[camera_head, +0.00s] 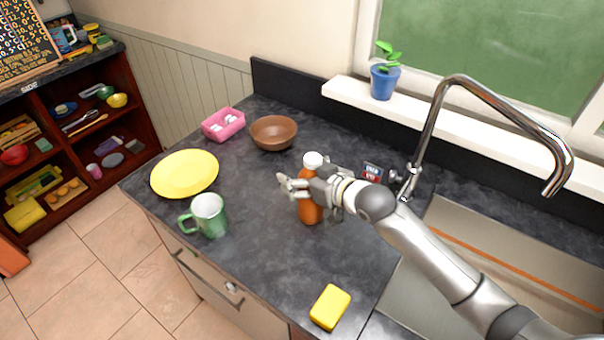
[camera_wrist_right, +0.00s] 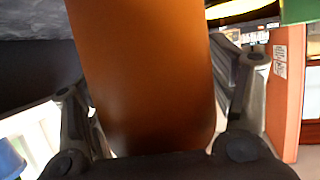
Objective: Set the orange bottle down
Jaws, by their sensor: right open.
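The orange bottle (camera_head: 311,207) with a white cap stands upright on the dark countertop (camera_head: 262,225), left of the sink. My right gripper (camera_head: 300,185) is around the bottle at its upper half, coming from the right, with its jaws open. In the right wrist view the orange bottle (camera_wrist_right: 145,75) fills the middle between the two fingers of my right gripper (camera_wrist_right: 160,110). The pictures do not settle whether a finger touches it. The bottle's base appears to rest on the counter. My left gripper is not in view.
A green mug (camera_head: 208,215) and a yellow plate (camera_head: 185,173) stand to the left. A brown bowl (camera_head: 274,132) and a pink container (camera_head: 223,124) are behind. A yellow sponge (camera_head: 330,307) lies near the front edge. The faucet (camera_head: 430,130) and sink (camera_head: 480,245) are right.

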